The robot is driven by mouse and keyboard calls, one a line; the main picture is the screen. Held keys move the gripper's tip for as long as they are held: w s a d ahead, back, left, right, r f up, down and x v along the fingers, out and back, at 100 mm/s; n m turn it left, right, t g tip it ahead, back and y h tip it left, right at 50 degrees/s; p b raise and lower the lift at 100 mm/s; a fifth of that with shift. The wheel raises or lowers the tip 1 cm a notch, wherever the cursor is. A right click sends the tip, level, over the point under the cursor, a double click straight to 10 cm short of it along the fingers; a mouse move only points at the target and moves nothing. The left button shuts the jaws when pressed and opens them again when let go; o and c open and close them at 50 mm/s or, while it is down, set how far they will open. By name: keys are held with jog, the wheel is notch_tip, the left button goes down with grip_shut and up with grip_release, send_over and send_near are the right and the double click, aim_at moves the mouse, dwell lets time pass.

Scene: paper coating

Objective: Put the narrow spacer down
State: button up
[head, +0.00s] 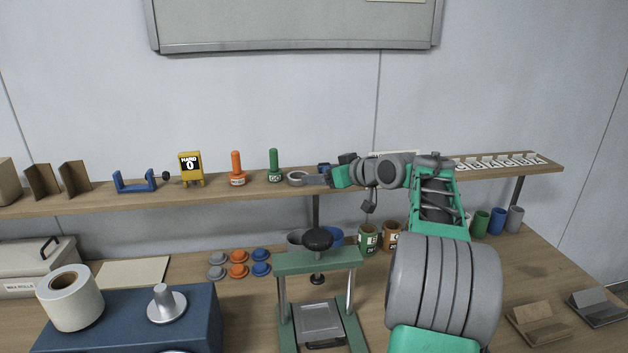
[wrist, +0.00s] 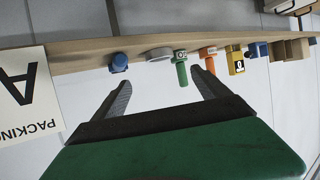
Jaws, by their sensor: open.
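Two ring-like parts lie on the shelf by my gripper: a flat grey ring (head: 299,178) and a small blue part (head: 323,168), partly hidden by my gripper in the head view. I cannot tell which is the narrow spacer. My gripper (head: 333,178) is at the shelf's front edge, just right of the grey ring. In the wrist view my gripper (wrist: 163,86) has its two fingers wide apart with nothing between them. The blue part (wrist: 118,62) and the grey ring (wrist: 160,54) stand beyond the fingertips, on the shelf, apart from them.
The shelf (head: 88,204) also holds a green plug gauge (head: 274,165), an orange one (head: 236,168), a yellow block (head: 190,168) and a blue cradle (head: 134,182). A green press (head: 318,261) stands below on the bench. A "PACKING A" sign (wrist: 27,95) is close by.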

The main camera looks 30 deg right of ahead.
jog(key=d+b, duration=0.1)
jog(key=n+y, duration=0.2)
send_near(292, 177)
jog(key=shift+g, duration=0.4)
jog(key=p+x, duration=0.1)
jog(key=x, duration=0.1)
jog(key=p+x, duration=0.2)
jog(key=x, duration=0.1)
jog(key=shift+w+r, duration=0.15)
jog(key=shift+w, duration=0.35)
jog(key=shift+s, duration=0.1)
jog(key=shift+d, duration=0.1)
jog(key=shift+c, duration=0.4)
jog(key=c, duration=1.5)
